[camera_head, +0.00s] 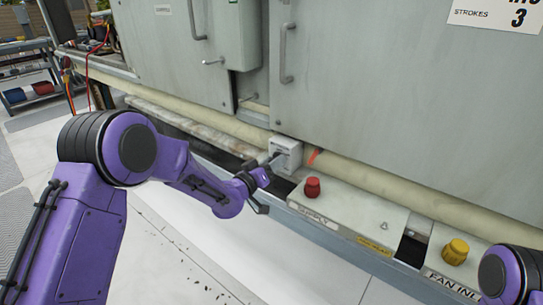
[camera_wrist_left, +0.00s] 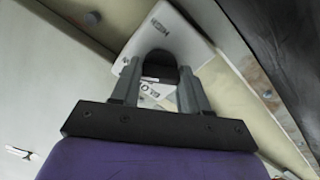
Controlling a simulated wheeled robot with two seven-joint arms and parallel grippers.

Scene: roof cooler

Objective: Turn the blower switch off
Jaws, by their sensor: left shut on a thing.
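The blower switch (camera_head: 287,153) is a small light-grey box on the cooler's lower front, in the middle of the head view. In the left wrist view the switch box (camera_wrist_left: 183,32) is a pale plate with printed lettering, partly hidden by the fingers. A dark rounded knob (camera_wrist_left: 158,62) stands out from it. My left gripper (camera_head: 273,160) reaches the box from the left. In the left wrist view its two fingers (camera_wrist_left: 160,80) stand on either side of the knob and are shut on it. The knob's exact setting cannot be read. My right gripper is out of view.
Right of the switch, a red knob (camera_head: 312,187) stands on a supply panel and a yellow knob (camera_head: 457,250) on a fan inlet panel. A beige pipe (camera_head: 360,178) runs behind them. Cooler doors with handles (camera_head: 286,52) rise above. Open floor lies in front.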

